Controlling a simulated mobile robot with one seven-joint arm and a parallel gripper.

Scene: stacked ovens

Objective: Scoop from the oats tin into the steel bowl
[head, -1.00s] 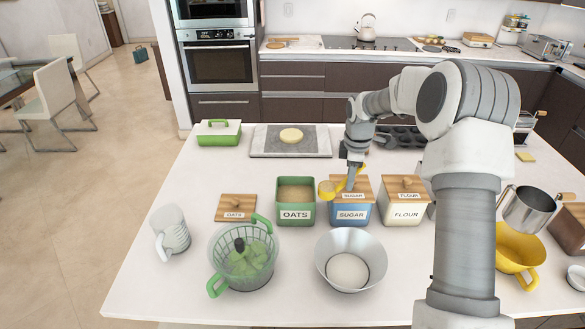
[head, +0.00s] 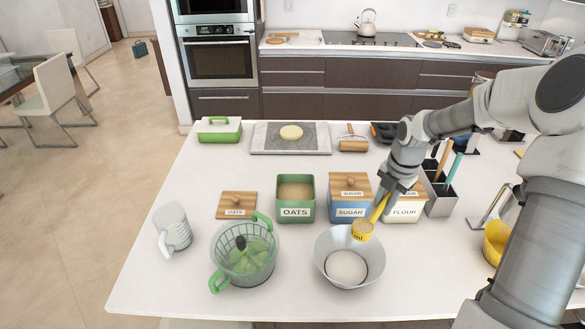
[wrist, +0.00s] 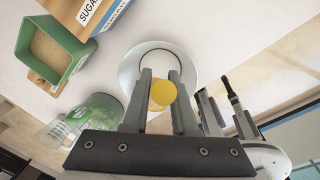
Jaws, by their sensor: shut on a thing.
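The green oats tin (head: 295,212) stands open on the counter with tan oats inside; in the wrist view the tin (wrist: 62,62) is at upper left. The steel bowl (head: 327,246) stands in front and to its right, with a pale round patch at its bottom. The bowl's rim also shows in the wrist view (wrist: 128,72). My gripper (head: 385,198) is shut on the handle of a yellow scoop (head: 363,231). The scoop's head is over the bowl's back right rim; I cannot tell what is in it. In the wrist view the scoop (wrist: 162,93) shows between the fingers.
The oats lid (head: 236,206) lies left of the tin. Lidded sugar (head: 350,210) and flour (head: 404,212) tins stand right of it. A green colander (head: 230,262) and a measuring jug (head: 173,228) stand at left. A utensil holder (head: 441,200) is at right.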

